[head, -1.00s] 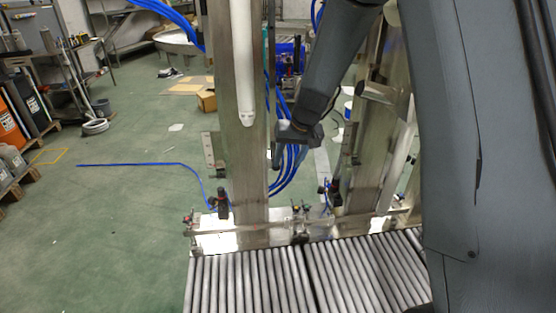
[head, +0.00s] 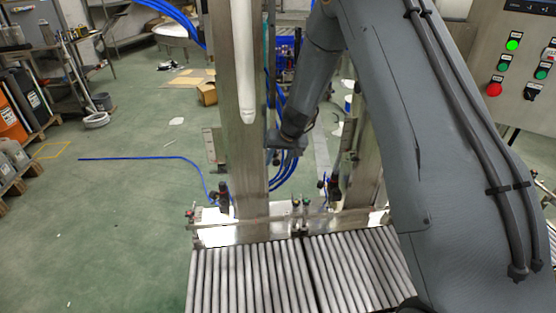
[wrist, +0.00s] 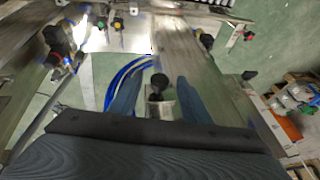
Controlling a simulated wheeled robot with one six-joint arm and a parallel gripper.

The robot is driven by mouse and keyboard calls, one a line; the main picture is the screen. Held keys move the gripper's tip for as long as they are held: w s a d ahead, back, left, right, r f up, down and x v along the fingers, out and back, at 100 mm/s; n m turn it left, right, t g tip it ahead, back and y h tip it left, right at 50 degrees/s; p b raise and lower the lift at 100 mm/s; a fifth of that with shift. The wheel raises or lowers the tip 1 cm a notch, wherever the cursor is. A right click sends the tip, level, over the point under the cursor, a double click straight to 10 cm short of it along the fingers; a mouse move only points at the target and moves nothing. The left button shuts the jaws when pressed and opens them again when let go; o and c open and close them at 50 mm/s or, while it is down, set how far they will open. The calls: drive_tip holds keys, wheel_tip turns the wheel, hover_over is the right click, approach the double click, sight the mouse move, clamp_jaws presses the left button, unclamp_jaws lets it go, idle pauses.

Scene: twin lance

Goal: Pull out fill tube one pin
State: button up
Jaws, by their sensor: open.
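A black knob (wrist: 158,82), which looks like the fill tube pin, shows in the wrist view on a small metal block against the steel column (wrist: 188,48). My gripper (wrist: 158,79) is open, with one blue-grey finger on each side of the knob. I cannot tell whether either finger touches it. In the head view my gripper (head: 275,150) is at the right side of the column (head: 222,100), and the knob is hidden there. A white fill tube (head: 246,70) hangs in front of the column.
A roller conveyor (head: 245,280) lies at the front below the column. Blue hoses (head: 288,172) run close below my gripper. A control panel (head: 520,70) with coloured buttons stands at the right. Green floor is open at the left.

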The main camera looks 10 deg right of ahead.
drive_tip(key=shift+f, duration=0.1)
clamp_jaws()
drive_tip(key=shift+s+a, duration=0.1)
drive_tip(key=shift+s+b, duration=1)
drive_tip(key=shift+s, duration=0.1)
unclamp_jaws()
